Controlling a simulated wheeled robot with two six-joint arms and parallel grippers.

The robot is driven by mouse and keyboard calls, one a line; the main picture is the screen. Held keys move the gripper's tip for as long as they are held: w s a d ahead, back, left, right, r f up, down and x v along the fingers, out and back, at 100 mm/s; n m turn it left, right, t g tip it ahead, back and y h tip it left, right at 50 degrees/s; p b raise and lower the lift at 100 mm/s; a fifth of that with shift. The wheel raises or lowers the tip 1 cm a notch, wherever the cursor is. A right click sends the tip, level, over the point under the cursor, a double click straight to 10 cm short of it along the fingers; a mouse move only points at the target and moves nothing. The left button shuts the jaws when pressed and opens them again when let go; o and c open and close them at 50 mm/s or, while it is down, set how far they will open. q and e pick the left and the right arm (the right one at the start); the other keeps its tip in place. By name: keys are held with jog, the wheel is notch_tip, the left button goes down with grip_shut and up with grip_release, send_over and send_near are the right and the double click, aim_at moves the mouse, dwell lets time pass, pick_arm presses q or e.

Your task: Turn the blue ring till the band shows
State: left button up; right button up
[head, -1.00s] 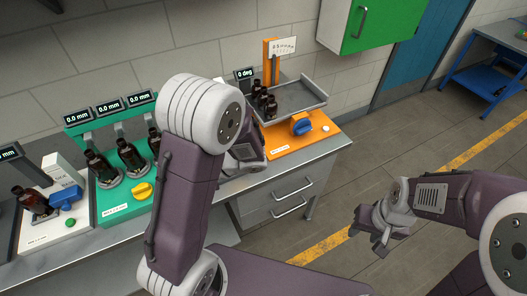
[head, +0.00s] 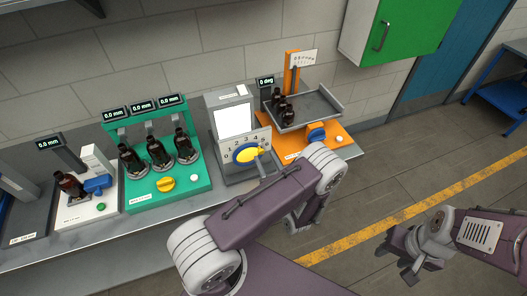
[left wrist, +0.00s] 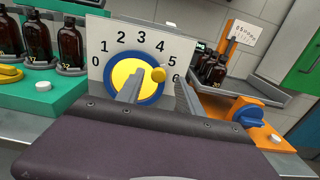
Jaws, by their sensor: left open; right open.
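The blue ring (left wrist: 161,93) surrounds a yellow disc (left wrist: 121,72) with a small yellow knob (left wrist: 158,74), on a white plate (left wrist: 180,48) numbered 0 to 6. The knob sits at the right, near the 5. The dial also shows in the head view, where the blue ring (head: 237,157) is partly covered. My left gripper (left wrist: 158,92) is open in front of the dial, its fingers apart with the knob between them in the picture; I cannot tell whether they touch it. My right gripper (head: 400,258) is open and empty, over the floor. I see no distinct band.
A bright white screen (head: 233,120) stands above the dial. A green station (head: 190,195) with several amber bottles is to its left, an orange station (head: 285,150) with a grey tray (head: 312,108) to its right. Open floor lies at the right.

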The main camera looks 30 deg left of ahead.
aim_at(261, 153)
pick_arm(q)
jog(key=shift+x, duration=1.55)
jog(key=shift+s, duration=0.1)
jog(key=shift+c, duration=0.8)
grip_shut()
jog(key=m+b, duration=0.1)
jog(key=f+m+b, duration=0.1)
jog(key=m, duration=0.1)
jog(key=w+f+m+b, duration=0.1)
jog(key=shift+d+f+m, duration=0.1)
jog(key=shift+d+m, duration=0.25)
jog(key=shift+m, duration=0.05)
pick_arm(e)
notch_tip(261, 153, down, 2)
jog(key=shift+f, duration=0.25)
pick_arm(q)
jog(key=shift+s, duration=0.1)
jog(key=shift+o, duration=0.8)
grip_release()
pick_arm(e)
jog(key=shift+a, duration=0.1)
